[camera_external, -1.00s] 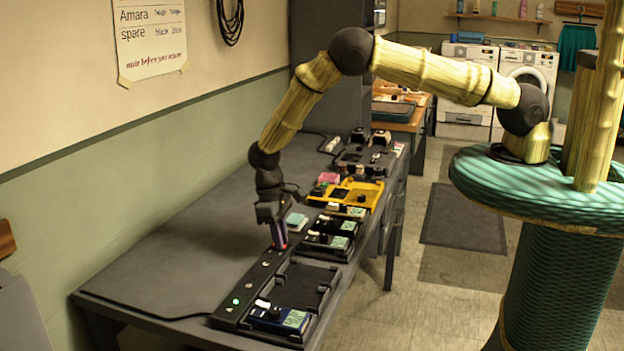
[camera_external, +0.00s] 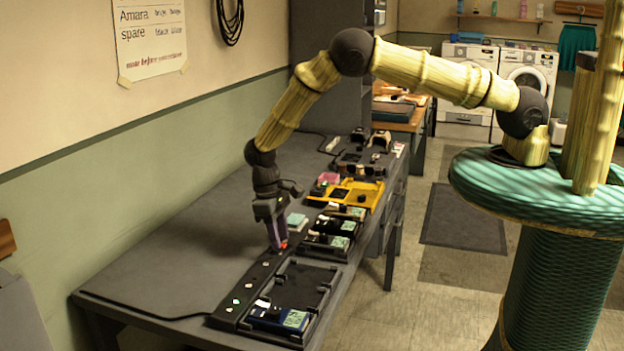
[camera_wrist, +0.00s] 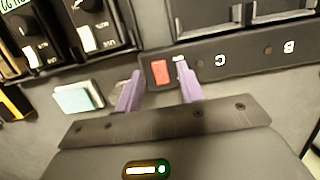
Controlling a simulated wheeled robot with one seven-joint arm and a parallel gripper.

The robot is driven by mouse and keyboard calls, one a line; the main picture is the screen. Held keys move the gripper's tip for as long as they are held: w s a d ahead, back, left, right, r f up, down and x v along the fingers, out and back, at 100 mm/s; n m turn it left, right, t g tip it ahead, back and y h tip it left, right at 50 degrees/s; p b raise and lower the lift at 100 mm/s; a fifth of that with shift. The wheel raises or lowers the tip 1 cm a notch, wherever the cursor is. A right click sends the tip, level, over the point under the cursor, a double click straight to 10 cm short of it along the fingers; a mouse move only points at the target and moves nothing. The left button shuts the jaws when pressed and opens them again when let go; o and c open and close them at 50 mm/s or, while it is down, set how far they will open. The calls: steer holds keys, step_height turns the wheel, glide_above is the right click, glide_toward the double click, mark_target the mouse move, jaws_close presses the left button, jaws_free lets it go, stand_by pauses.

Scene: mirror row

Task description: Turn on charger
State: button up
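The charger is a long dark strip (camera_external: 258,276) along the bench, with bays beside it and pale letter marks on top. Its red switch (camera_wrist: 160,72) sits at the strip's end in the wrist view, and a bit of red (camera_external: 284,244) shows below my fingertips in the external view. My gripper (camera_wrist: 160,68) points down over the switch, its purple fingers apart, one on each side of the red switch in the picture. Whether the fingertips touch the strip I cannot tell.
A blue device (camera_external: 279,319) sits in the nearest bay; another bay (camera_external: 305,283) is empty. Dark devices (camera_external: 335,227) and a yellow tray (camera_external: 358,193) lie farther along. A pale block (camera_wrist: 78,98) lies near my gripper. The bench (camera_external: 190,250) is clear at left.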

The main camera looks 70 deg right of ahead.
steer(key=w+r+b, duration=0.3)
steer(key=r, duration=1.3)
steer(key=shift+w+r, duration=0.15)
steer(key=shift+r, duration=0.05)
steer(key=s+d+r+t, duration=0.2)
steer(key=s+d+r, duration=0.5)
steer(key=s, duration=0.4)
steer(key=s+d+t, duration=0.1)
steer(key=s+d, duration=0.1)
steer(key=s, duration=0.6)
steer(key=s+d+t, duration=0.1)
steer(key=s+d, duration=0.2)
steer(key=s, duration=0.5)
steer(key=shift+f+t, duration=0.15)
steer(key=shift+t, duration=0.25)
steer(key=shift+s+d+b, duration=0.1)
steer(key=shift+b, duration=0.2)
